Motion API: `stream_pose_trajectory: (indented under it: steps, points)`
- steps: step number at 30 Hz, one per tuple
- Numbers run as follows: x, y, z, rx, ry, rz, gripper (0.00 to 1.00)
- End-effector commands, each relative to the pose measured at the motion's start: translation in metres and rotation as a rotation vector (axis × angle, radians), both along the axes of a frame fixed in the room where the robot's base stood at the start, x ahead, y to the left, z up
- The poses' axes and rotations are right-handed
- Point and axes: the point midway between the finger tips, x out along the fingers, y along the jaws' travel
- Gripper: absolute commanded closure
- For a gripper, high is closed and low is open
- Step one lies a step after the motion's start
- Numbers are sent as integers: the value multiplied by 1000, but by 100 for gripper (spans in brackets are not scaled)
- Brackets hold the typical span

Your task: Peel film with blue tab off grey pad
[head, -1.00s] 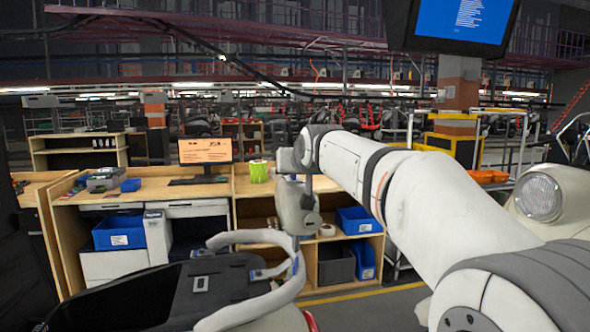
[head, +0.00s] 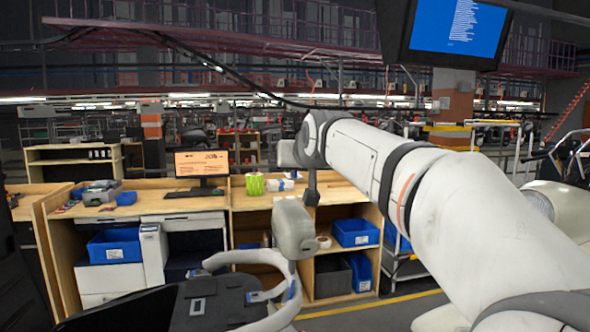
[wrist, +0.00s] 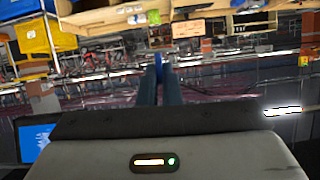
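My gripper's two dark fingers (wrist: 159,82) stand close together in the wrist view, which is upside down. A small blue piece, which looks like the blue tab (wrist: 158,60), shows between the fingertips. I cannot make out clear film hanging from it against the busy background. The grey pad is not visible in either view. In the head view my arm reaches across in front of the benches, and its fingers cannot be made out there.
A wooden bench (head: 150,212) with a monitor (head: 202,163), green tape roll (head: 255,184) and blue bins (head: 355,232) stands ahead. A hanging screen (head: 460,27) is upper right. A dark, pale-rimmed shape (head: 205,308) is low in front. Floor shows beyond the yellow line (head: 370,305).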

Motion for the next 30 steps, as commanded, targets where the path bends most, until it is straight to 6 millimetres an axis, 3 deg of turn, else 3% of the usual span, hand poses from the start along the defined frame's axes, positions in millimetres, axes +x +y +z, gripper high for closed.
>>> stream_pose_trajectory:
  steps: [11, 30]
  points:
    - [-2, 0, 5, 1, -2, 1, 100]
    - [-29, -8, 60, 0, -3, 1, 100]
